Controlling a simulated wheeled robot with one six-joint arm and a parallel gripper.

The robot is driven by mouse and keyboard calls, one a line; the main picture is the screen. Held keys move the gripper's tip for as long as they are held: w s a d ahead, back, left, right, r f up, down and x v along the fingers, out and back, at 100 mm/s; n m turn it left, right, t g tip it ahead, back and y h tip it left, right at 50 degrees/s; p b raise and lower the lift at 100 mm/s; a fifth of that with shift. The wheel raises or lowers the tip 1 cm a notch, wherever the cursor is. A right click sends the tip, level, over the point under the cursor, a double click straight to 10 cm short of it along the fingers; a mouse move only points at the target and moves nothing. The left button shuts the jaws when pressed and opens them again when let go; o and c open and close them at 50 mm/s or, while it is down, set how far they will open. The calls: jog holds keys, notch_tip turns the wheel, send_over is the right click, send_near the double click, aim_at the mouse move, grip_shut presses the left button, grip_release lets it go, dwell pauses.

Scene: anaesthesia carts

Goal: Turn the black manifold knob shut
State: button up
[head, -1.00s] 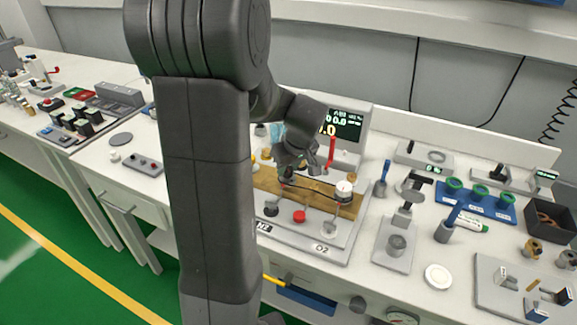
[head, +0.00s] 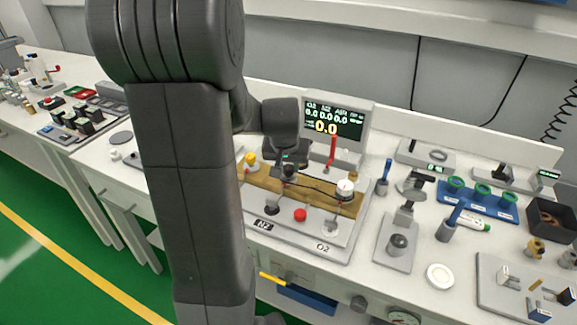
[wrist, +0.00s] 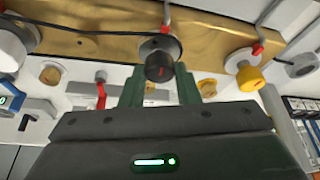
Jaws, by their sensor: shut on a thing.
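The black manifold knob (wrist: 160,66) is a short dark cylinder with a red mark on its face. It sits on the brass-coloured manifold bar (wrist: 90,46), which also shows in the head view (head: 262,190). My gripper (wrist: 160,90) has one dark green finger on each side of the knob and is shut on it. In the head view my gripper (head: 288,171) is at the middle of the bar, and its fingers and the knob are small and partly hidden by my wrist.
A white knob (head: 345,187) stands right of my gripper and a yellow one (head: 250,160) left. A red lever (head: 332,150) rises behind the bar, near a screen (head: 333,122). A red button (head: 300,214) is in front. My arm hides part of the bench.

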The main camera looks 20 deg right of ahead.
jog(key=shift+m+b, duration=0.3)
jog(key=shift+m, duration=0.3)
jog(key=shift+h, duration=0.3)
jog(key=o, duration=1)
jog(key=shift+c, duration=0.2)
jog(key=v, duration=1.4)
jog(key=shift+w, duration=0.25)
jog(key=shift+d+f, duration=0.1)
jog(key=x, duration=1.3)
jog(key=shift+s+f, duration=0.1)
jog(key=shift+f, duration=0.25)
